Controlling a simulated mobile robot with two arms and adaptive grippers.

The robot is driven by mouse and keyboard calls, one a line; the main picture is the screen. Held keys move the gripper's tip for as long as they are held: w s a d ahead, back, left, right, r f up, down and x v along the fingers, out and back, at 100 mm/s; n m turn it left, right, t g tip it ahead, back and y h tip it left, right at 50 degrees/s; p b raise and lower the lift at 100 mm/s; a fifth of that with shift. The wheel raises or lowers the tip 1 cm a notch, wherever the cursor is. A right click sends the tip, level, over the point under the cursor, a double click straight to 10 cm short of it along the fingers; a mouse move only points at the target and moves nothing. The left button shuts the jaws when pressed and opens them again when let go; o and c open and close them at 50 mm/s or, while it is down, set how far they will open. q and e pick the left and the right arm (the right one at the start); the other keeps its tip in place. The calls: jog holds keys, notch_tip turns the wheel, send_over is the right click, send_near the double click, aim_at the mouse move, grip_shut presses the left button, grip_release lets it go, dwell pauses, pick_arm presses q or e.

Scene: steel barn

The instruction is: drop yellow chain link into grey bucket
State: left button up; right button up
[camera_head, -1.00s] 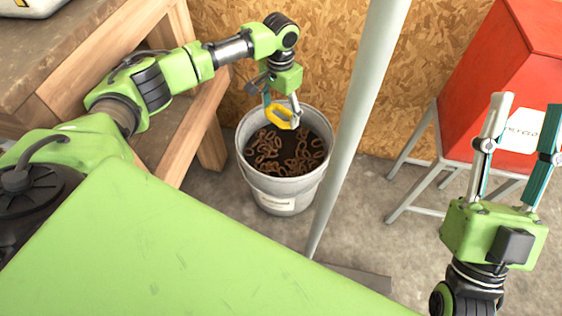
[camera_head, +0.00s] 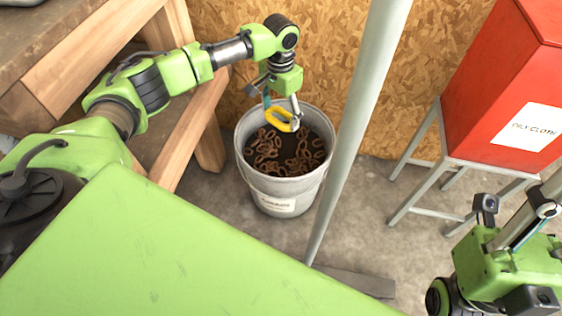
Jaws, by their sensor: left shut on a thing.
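The yellow chain link (camera_head: 275,123) is held in my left gripper (camera_head: 281,115), which points down and is shut on it. The link hangs tilted over the mouth of the grey bucket (camera_head: 279,193), above the rusty links inside. The bucket stands upright on the floor with a white label on its front. My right gripper (camera_head: 545,212) is at the right edge of the view. Its fingers are partly cut off by the edge, so I cannot tell how far they are apart.
Several rusty brown chain links (camera_head: 268,152) lie in the bucket. A pale pole (camera_head: 352,120) rises just right of it. A red bin (camera_head: 500,85) labelled oily cloth stands on a grey metal stand (camera_head: 428,195). A wooden bench (camera_head: 166,165) is at left.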

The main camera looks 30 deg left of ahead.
pick_arm(q)
jog(key=shift+r, duration=0.1)
jog(key=o, duration=1.3)
notch_tip(320, 180, up, 12)
